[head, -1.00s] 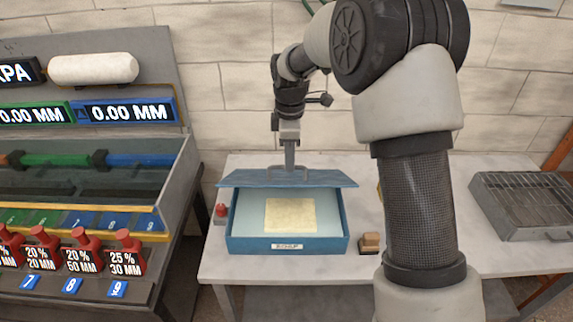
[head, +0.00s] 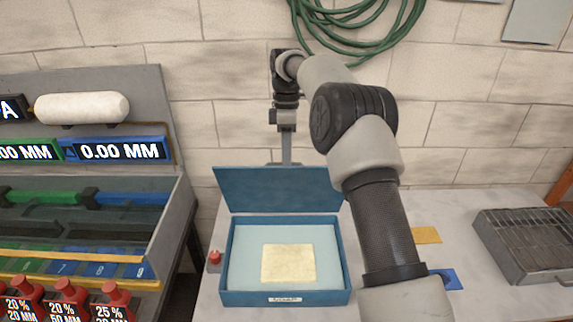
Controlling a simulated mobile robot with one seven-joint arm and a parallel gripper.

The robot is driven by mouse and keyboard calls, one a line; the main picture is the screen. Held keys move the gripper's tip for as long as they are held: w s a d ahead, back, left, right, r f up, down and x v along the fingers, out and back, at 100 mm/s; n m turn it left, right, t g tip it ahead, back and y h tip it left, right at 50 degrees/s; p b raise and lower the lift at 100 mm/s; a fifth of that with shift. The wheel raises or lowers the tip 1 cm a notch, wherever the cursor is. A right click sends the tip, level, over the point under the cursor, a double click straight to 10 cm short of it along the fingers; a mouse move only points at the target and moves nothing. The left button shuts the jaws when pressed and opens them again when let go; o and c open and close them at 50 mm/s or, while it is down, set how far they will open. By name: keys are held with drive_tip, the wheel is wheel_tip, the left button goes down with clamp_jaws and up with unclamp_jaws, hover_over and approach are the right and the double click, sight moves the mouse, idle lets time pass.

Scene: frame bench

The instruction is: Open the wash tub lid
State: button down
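The wash tub (head: 226,262) is a blue box with a small white label on its front, standing on the pale bench. Its blue lid (head: 280,190) is raised along the back edge and stands nearly upright, leaning slightly back. The tub is open at the top, with a pale blue inside and a flat cream-yellow block in it. My gripper (head: 287,157) points down at the lid's top edge, from behind the lid. Its fingertips and the lid's handle are hidden by the lid, so I cannot see whether it grips.
A small red button (head: 214,258) is left of the tub. A panel with red weights (head: 68,296) stands further left. A wire-topped metal tray (head: 525,245) is at the right. Yellow (head: 427,235) and blue (head: 444,279) flat pieces lie beside my arm. A brick wall is behind.

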drive_tip(key=shift+w+d+f, duration=0.15)
drive_tip(key=shift+w+f, duration=0.2)
drive_tip(key=shift+w, duration=0.45)
drive_tip(key=c, duration=2.2)
unclamp_jaws()
drive_tip(key=o, duration=0.4)
drive_tip(key=shift+w, duration=0.25)
drive_tip(key=shift+s+r, duration=0.15)
